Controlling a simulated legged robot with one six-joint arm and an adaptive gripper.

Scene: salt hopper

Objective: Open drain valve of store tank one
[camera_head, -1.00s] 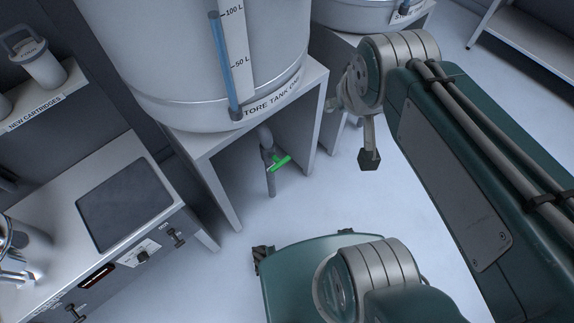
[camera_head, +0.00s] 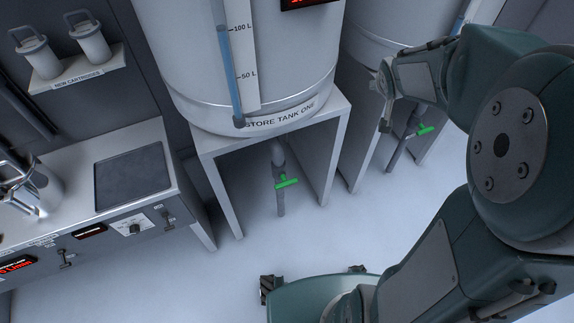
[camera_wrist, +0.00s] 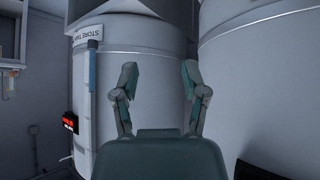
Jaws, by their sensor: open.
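Store tank one (camera_head: 200,60) is a large pale cylinder on a white stand (camera_head: 229,190), with its name on a band at the base. Its drain valve has a green handle (camera_head: 287,181) on a grey pipe (camera_head: 280,157) beneath the stand. The handle lies crosswise to the downward pipe. In the wrist view my gripper (camera_wrist: 158,75) is open and empty, its two fingers apart in front of pale tanks. In the head view my arm is at the right, apart from this valve.
A second tank (camera_head: 385,45) stands to the right, with its own green valve handle (camera_head: 427,129) partly near my arm. A counter (camera_head: 177,163) with switches is at the left. A shelf (camera_head: 77,76) holds two cartridges. Floor before the stand is clear.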

